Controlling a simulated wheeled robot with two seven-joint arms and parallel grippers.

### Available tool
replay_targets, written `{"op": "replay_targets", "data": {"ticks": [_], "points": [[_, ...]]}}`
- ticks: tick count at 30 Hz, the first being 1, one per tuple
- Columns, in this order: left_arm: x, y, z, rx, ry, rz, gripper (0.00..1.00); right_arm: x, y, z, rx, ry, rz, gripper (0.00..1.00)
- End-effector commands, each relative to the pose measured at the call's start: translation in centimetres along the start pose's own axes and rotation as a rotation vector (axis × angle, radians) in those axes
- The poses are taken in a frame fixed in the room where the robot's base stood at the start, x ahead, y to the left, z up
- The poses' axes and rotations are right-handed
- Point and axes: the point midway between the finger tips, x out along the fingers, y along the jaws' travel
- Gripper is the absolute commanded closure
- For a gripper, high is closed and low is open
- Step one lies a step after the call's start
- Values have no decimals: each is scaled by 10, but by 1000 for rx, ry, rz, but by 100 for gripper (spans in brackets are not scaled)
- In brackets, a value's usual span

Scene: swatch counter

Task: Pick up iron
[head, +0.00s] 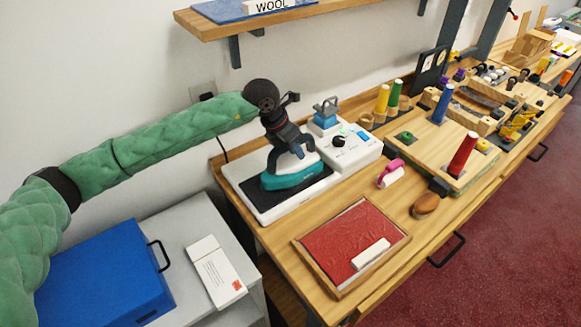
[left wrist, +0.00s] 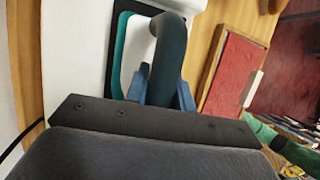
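The iron (head: 292,175) is teal and white with a dark handle, and rests flat on the dark pad of a white base (head: 268,212) at the left end of the wooden counter. My left gripper (head: 291,150) reaches down from above onto the handle. In the left wrist view the blue fingers (left wrist: 163,92) lie on both sides of the iron's dark handle (left wrist: 170,48), with no clear gap. The gripper looks shut on it. The iron's sole is hidden against the pad. My right gripper is not in view.
A white control box (head: 348,150) stands right beside the iron's base. A red framed tray (head: 335,228) with a white block lies in front. A pink-handled roller (head: 391,173) and a brown knob (head: 426,204) are to the right. A blue box (head: 100,270) stands on the lower-left cabinet.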

Motion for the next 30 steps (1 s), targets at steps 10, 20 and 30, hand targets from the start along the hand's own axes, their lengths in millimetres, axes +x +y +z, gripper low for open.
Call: {"op": "replay_targets", "data": {"ticks": [10, 20, 30], "points": [[0, 0, 0, 0, 0, 0, 100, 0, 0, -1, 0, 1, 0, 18], [0, 0, 0, 0, 0, 0, 100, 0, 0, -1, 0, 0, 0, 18], [0, 0, 0, 0, 0, 1, 100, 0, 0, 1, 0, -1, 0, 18]]}}
